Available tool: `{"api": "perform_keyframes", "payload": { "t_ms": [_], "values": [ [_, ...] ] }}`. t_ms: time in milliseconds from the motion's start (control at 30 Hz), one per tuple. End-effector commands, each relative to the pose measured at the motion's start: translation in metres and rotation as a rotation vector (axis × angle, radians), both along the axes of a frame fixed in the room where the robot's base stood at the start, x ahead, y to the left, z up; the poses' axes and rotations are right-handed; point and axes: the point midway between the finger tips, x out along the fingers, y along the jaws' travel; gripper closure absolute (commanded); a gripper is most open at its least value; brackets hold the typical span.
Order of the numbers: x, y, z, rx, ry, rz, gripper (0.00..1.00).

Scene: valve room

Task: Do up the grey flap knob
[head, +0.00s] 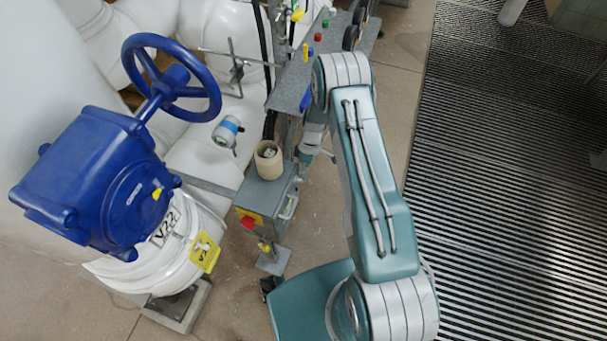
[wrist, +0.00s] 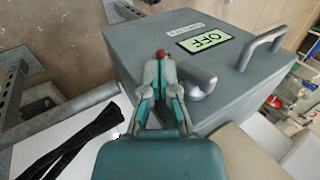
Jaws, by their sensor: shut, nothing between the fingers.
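In the wrist view a grey box (wrist: 130,45) carries a green OFF label (wrist: 206,40). A short, rounded grey knob (wrist: 200,76) stands out from the same face, below the label. My gripper (wrist: 163,55) is shut and empty, with its fingertips just left of the knob in the picture. I cannot tell whether a finger touches the knob, and its lower left part is hidden behind the gripper. In the head view a grey box (head: 262,196) stands left of my arm; the knob cannot be made out there.
A grey bar handle (wrist: 262,48) sticks out right of the label. In the head view a beige cup (head: 268,160) stands on the box. A blue valve (head: 105,185) with a handwheel (head: 205,90) is at left. Grating floor (head: 510,180) at right is mostly clear.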

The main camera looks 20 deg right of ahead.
Motion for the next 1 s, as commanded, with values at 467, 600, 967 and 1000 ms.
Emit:
{"api": "perform_keyframes", "payload": {
  "t_ms": [467, 600, 967, 1000],
  "values": [
    [-0.013, 0.009, 0.006, 0.003, 0.005, 0.001, 1.00],
    [-0.015, 0.010, 0.008, 0.003, 0.007, 0.001, 1.00],
    [0.016, -0.011, 0.059, -0.001, -0.006, -0.003, 1.00],
    [0.019, -0.014, 0.066, -0.001, -0.007, -0.003, 1.00]
  ]
}}
